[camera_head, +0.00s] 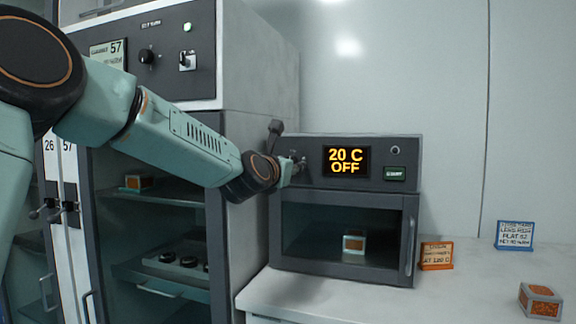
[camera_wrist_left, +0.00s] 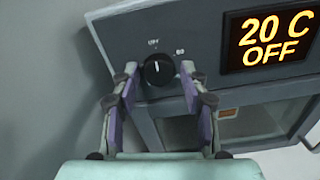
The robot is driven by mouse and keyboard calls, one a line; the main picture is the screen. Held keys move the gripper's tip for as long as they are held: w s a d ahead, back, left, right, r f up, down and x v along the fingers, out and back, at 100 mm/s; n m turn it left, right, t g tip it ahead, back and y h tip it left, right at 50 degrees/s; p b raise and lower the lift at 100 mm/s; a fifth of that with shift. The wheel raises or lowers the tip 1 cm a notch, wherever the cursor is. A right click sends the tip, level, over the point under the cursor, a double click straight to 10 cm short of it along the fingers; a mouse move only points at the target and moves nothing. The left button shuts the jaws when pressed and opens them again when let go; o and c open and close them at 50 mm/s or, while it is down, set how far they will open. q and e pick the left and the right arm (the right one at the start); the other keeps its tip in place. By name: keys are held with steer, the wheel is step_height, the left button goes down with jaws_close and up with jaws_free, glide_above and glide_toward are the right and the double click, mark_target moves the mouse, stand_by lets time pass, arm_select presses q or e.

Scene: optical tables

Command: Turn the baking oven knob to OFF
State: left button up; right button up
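The baking oven (camera_head: 345,235) is a dark grey box on the white bench, with a display (camera_head: 346,160) reading "20 C OFF" in orange. The display also shows in the left wrist view (camera_wrist_left: 268,38). The black round oven knob (camera_wrist_left: 158,70) is on the panel left of the display, its white mark pointing roughly up. My left gripper (camera_wrist_left: 158,74) is open, its fingertips on either side of the knob with small gaps visible. In the head view my left gripper (camera_head: 296,162) is at the panel's left end and hides the knob. My right gripper is not in view.
A tall cabinet (camera_head: 258,60) stands left of the oven, close to my arm. Blue (camera_head: 514,236) and orange (camera_head: 437,256) signs and a sample block (camera_head: 540,300) are on the bench (camera_head: 400,300). Another block (camera_head: 354,242) is inside the oven behind its closed door.

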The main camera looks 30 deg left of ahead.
arm_select(q)
steer(key=shift+o, duration=0.5)
step_height(320, 180, up, 10)
stand_by(0.3)
steer(key=shift+f, duration=0.1)
stand_by(0.5)
